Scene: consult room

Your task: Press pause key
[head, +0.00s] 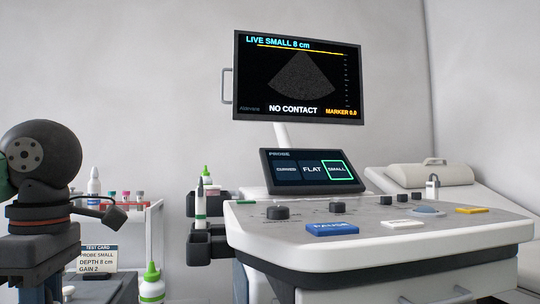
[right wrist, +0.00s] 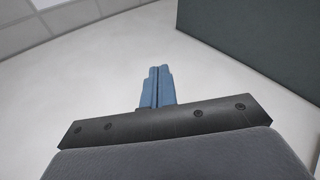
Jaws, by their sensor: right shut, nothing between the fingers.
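The blue key (head: 332,229), whose foreshortened label appears to read PAUSE, lies flat at the front of the grey control panel (head: 375,228) of an ultrasound console. Nothing touches it in the head view. The upper monitor (head: 297,76) reads LIVE SMALL 8 cm and NO CONTACT. My right gripper (right wrist: 158,70) shows only in its wrist view, its two blue fingers together and empty. The pause key is not in that view. My left gripper is not in view.
A white key (head: 400,224) and a yellow key (head: 471,210) sit right of the blue one. Dark knobs (head: 278,212) stand behind. A probe touchscreen (head: 313,171) has SMALL outlined green. Holders with bottles are at the console's left. A dark panel (right wrist: 262,35) edges the wrist view.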

